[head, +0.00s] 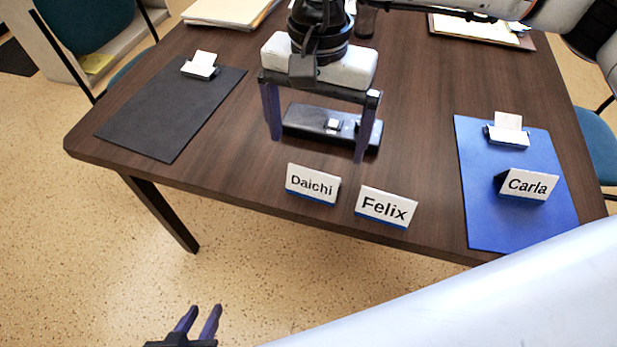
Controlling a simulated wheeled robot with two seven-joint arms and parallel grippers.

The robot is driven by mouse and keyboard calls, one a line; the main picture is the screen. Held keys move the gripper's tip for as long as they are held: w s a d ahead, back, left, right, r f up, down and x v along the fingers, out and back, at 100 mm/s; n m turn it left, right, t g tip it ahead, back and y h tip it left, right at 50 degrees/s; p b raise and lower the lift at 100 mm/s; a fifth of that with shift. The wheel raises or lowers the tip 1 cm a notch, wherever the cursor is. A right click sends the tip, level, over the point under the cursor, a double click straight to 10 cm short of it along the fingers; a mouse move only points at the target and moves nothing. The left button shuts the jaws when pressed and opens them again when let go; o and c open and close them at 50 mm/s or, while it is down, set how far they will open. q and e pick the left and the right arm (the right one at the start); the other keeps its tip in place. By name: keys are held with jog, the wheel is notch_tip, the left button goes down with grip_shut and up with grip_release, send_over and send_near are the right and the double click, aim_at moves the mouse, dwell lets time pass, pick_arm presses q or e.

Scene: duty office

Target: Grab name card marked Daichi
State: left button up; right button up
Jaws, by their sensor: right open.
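The name card marked Daichi (312,185) is a white card with a blue lower edge, standing on the brown table near its front edge. A similar card marked Felix (385,207) stands just to its right. A third card marked Carla (527,186) stands on the blue clipboard at the right. My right gripper (316,148) is open and empty, fingers pointing down, above and behind the Daichi card and apart from it. My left gripper (205,312) is low at the bottom of the view, away from the table; its fingers are apart with nothing between them.
A black flat object (305,122) lies behind the cards, partly behind my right gripper's fingers. A black clipboard (165,120) lies at left, a blue clipboard (490,228) at right. Papers (228,11) lie at the back. The table (225,172) is bare left of the Daichi card.

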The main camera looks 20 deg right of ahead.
aim_at(314, 171)
jog(key=f, duration=0.3)
jog(key=shift+s+f, duration=0.2)
jog(key=shift+f, duration=0.15)
jog(key=shift+w+a+f, duration=0.1)
jog(key=shift+f, duration=1.4)
jog(key=shift+w+a+f, duration=0.1)
jog(key=shift+f, duration=1.35)
jog(key=shift+s, duration=0.1)
jog(key=c, duration=1.1)
